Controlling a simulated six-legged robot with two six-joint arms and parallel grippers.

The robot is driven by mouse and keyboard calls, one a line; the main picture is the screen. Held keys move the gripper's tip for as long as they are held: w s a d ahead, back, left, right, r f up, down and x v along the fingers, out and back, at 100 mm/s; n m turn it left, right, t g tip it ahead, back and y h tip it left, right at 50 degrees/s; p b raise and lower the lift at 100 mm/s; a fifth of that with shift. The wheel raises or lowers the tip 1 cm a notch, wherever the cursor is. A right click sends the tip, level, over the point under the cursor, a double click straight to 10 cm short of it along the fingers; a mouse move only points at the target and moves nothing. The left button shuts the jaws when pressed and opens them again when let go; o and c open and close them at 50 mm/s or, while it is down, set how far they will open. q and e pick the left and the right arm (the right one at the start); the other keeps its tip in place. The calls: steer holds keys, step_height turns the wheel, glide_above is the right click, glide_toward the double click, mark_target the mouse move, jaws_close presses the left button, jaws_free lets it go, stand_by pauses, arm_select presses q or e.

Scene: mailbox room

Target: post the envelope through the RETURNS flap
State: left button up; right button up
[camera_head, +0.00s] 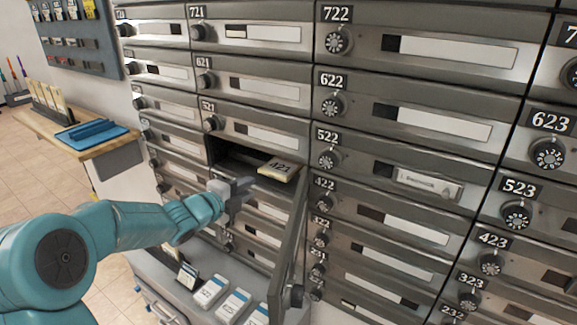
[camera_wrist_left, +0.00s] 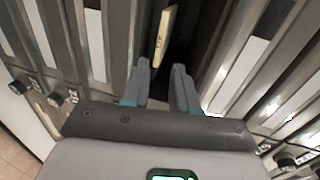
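A thin cream envelope-like piece marked 421 (camera_head: 280,167) sticks out of an open, dark compartment below door 521. My left gripper (camera_head: 243,186) is in front of that opening, a little left of and below the piece. In the left wrist view my left gripper (camera_wrist_left: 160,68) shows two parted fingers with nothing between them. The cream piece (camera_wrist_left: 166,30) lies just ahead of the gap, edge-on, apart from the fingertips. A silver plate with small unreadable lettering (camera_head: 428,184) sits on door 522. I cannot read the word RETURNS anywhere. My right gripper is not in view.
The opened compartment door (camera_head: 292,235) stands out from the wall, right of my left gripper. Closed numbered mailbox doors with dials surround it. A wooden shelf (camera_head: 70,140) with a blue tray (camera_head: 92,132) is at left. Several white-topped items (camera_head: 233,305) stand below on a ledge.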

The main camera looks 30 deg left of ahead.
mark_target(271, 176)
arm_select(q)
steer(key=p+x, duration=0.2)
steer(key=x, duration=1)
steer(key=shift+s+p, duration=0.1)
steer(key=shift+p, duration=0.2)
steer(key=shift+f, duration=0.1)
jaws_close()
steer(key=shift+s+f, duration=0.1)
steer(key=shift+f, duration=0.05)
stand_by(1.0)
